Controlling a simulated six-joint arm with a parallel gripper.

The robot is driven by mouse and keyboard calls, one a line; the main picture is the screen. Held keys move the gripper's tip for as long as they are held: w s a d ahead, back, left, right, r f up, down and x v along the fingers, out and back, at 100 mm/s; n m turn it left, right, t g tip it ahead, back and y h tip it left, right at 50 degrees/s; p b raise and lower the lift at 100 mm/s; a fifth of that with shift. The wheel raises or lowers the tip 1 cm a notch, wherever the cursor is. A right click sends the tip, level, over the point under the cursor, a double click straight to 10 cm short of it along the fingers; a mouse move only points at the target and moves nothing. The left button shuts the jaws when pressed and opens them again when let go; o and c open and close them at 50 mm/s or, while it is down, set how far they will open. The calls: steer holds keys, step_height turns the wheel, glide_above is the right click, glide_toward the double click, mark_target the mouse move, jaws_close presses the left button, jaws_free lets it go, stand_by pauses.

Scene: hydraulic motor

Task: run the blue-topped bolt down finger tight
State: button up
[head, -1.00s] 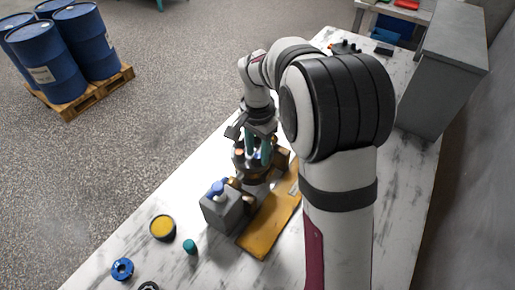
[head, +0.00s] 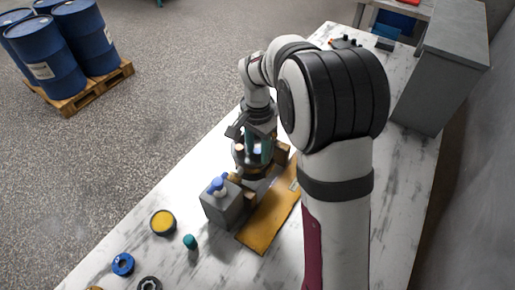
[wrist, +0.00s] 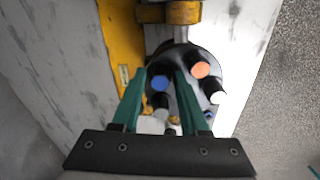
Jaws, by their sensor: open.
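The motor (wrist: 188,62) is a dark round body with several bolts standing on its top, each with a coloured cap. The blue-topped bolt (wrist: 160,83) lies between my gripper's green fingers in the wrist view. My gripper (wrist: 160,75) is open, with a finger on either side of that bolt and gaps visible beside the blue top. An orange-topped bolt (wrist: 201,69) and a white-topped bolt (wrist: 217,97) stand just right of the right finger. In the head view my gripper (head: 260,150) is down at the motor (head: 247,168), which it partly hides. Thread depth cannot be seen.
A grey block (head: 226,206) with a blue-topped piece (head: 217,184) stands in front of the motor. A yellow plate (head: 268,222) lies beside it. A yellow-topped round container (head: 163,222), a teal piece (head: 190,242) and a blue ring (head: 123,264) lie on the marble-patterned table.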

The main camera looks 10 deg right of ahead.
jaws_close()
steer(key=m, duration=0.4)
steer(key=shift+m, duration=1)
steer(key=m, duration=0.5)
steer(key=shift+m, duration=0.3)
jaws_free()
steer(key=shift+r, duration=0.15)
